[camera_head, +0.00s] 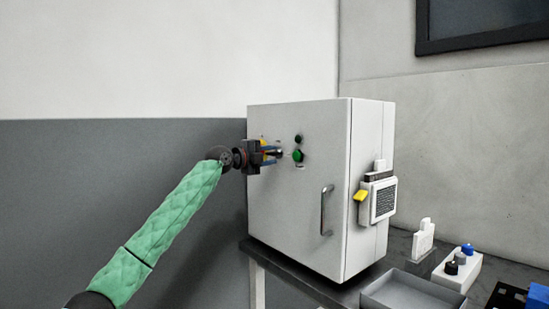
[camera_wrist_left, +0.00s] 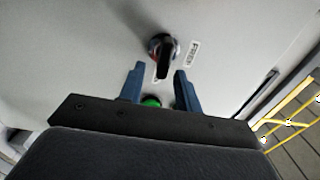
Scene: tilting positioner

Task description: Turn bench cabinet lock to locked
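A white cabinet (camera_head: 300,225) stands on a dark bench, its door shut. My left gripper (camera_head: 273,153) is at the upper left of the cabinet front. In the left wrist view its two blue fingers (camera_wrist_left: 160,72) are apart, with a gap on both sides of a black turn knob (camera_wrist_left: 163,50). The knob's bar points down the picture between the fingertips; I cannot tell how deep it reaches between them. A small label beside it is not clearly readable. A green button (camera_wrist_left: 150,101) shows lower, between the fingers. My right gripper is not in view.
A green button (camera_head: 298,156) and a black knob (camera_head: 298,139) sit just right of the gripper. The door handle (camera_head: 326,210) is lower right. A grey tray (camera_head: 395,290) and a white control box (camera_head: 457,270) stand on the bench (camera_head: 290,279).

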